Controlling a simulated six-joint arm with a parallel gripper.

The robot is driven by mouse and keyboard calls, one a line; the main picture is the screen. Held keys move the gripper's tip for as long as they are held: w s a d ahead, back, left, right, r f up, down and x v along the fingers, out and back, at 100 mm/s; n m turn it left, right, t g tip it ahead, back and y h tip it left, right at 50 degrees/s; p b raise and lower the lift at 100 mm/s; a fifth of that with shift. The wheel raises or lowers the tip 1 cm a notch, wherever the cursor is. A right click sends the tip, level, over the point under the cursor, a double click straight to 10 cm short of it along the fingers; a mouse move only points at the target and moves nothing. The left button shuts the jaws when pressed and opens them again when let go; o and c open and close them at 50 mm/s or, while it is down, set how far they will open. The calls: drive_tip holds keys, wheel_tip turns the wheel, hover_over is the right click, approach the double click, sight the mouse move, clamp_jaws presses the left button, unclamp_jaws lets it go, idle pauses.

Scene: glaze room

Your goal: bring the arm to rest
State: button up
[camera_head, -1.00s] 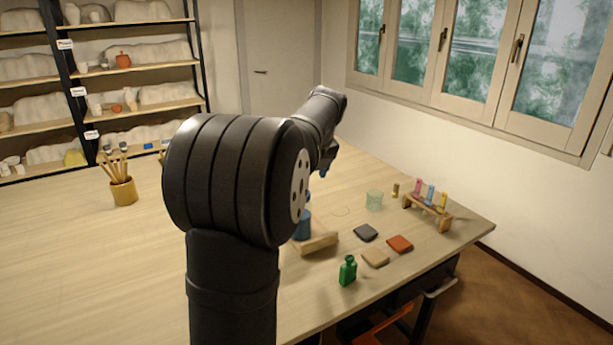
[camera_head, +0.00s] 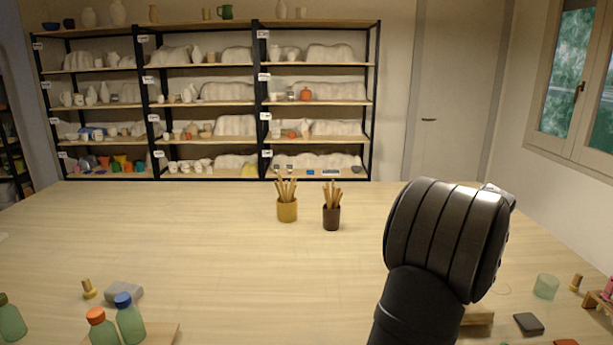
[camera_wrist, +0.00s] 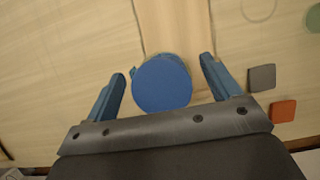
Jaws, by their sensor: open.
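My arm rises at the right of the head view, bent, and its own links hide my gripper there. In the wrist view my gripper (camera_wrist: 163,68) is open, with its two blue fingers apart. A round blue top (camera_wrist: 162,83) shows between and beyond the fingers, over a pale wooden board (camera_wrist: 176,25). Gaps show on both sides, and the fingers do not appear to grip it. How far below the fingertips it is, I cannot tell. In the head view the blue thing is hidden behind my arm.
Right of my arm are a frosted cup (camera_head: 546,287), a dark tile (camera_head: 528,324) and an orange tile (camera_wrist: 283,111). Two brush pots, yellow (camera_head: 287,210) and brown (camera_head: 331,218), stand mid-table. Bottles (camera_head: 129,322) stand front left.

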drive_tip(key=shift+r, duration=0.8)
wheel_tip(320, 180, down, 4)
drive_tip(key=shift+s+r, duration=0.1)
drive_tip(key=v, duration=1.2)
drive_tip(key=x, duration=1.2)
drive_tip(key=shift+f, duration=0.3)
drive_tip(key=r, duration=0.5)
drive_tip(key=shift+s+d, duration=0.1)
drive_tip(key=shift+d, duration=0.1)
drive_tip(key=s+d+r, duration=0.4)
drive_tip(key=s+r, duration=0.3)
drive_tip(key=s, duration=0.3)
drive_tip(key=w+a+f+n+y, duration=0.1)
drive_tip(key=w+a+n, duration=0.1)
drive_tip(key=w+a, duration=0.7)
drive_tip(key=w+a+n+y, duration=0.1)
drive_tip(key=w+a+n, duration=0.1)
drive_tip(key=w+a, duration=0.65)
drive_tip(key=w+a+n, duration=0.1)
drive_tip(key=a+n, duration=0.1)
drive_tip(key=a, duration=1.1)
drive_tip(key=w+a+f+n+g, duration=0.1)
drive_tip(key=w+a+n, duration=0.1)
drive_tip(key=a, duration=1.2)
drive_tip(key=shift+w+y, duration=0.25)
drive_tip(key=shift+y, duration=0.15)
